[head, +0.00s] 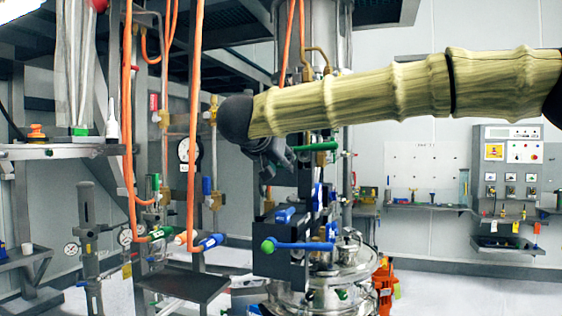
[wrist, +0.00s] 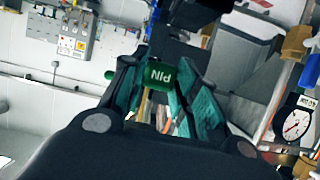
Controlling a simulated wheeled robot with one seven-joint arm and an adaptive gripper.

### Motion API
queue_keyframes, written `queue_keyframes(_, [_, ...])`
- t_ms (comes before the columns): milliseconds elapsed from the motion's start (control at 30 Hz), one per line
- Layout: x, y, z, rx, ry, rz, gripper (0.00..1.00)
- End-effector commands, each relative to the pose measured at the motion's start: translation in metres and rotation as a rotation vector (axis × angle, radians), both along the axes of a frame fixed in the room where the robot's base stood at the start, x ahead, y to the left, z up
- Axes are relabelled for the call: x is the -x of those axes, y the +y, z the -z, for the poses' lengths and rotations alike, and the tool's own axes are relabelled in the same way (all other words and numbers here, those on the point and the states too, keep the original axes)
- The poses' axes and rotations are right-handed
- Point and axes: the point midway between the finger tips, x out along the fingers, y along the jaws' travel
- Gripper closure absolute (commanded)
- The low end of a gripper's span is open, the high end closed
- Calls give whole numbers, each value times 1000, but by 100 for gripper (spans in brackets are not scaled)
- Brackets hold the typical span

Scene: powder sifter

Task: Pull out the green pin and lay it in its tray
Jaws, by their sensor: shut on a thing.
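In the wrist view, my gripper (wrist: 165,90) is shut on the green pin (wrist: 161,75). The pin's green head, marked "PIN", shows upside down between the teal finger pads. A dark part lies just beyond the head; I cannot tell whether the pin's shaft is still in a hole. In the head view, my gripper (head: 268,178) points down beside the dark bracket of the sifter (head: 282,240), below my wrist. The pin is not clearly visible there. I cannot tell for certain which surface is the pin's tray; a dark flat tray (head: 185,283) stands low at the left.
Orange hoses (head: 193,120) hang left of my gripper, near a pressure gauge (head: 184,150). A wall shelf (head: 425,207) and control panel (head: 508,155) stand at right.

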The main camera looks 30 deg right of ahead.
Motion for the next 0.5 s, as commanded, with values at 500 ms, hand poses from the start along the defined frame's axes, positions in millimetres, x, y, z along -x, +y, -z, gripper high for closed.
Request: queue_keyframes(500, [15, 18, -1, 0, 0, -1, 96])
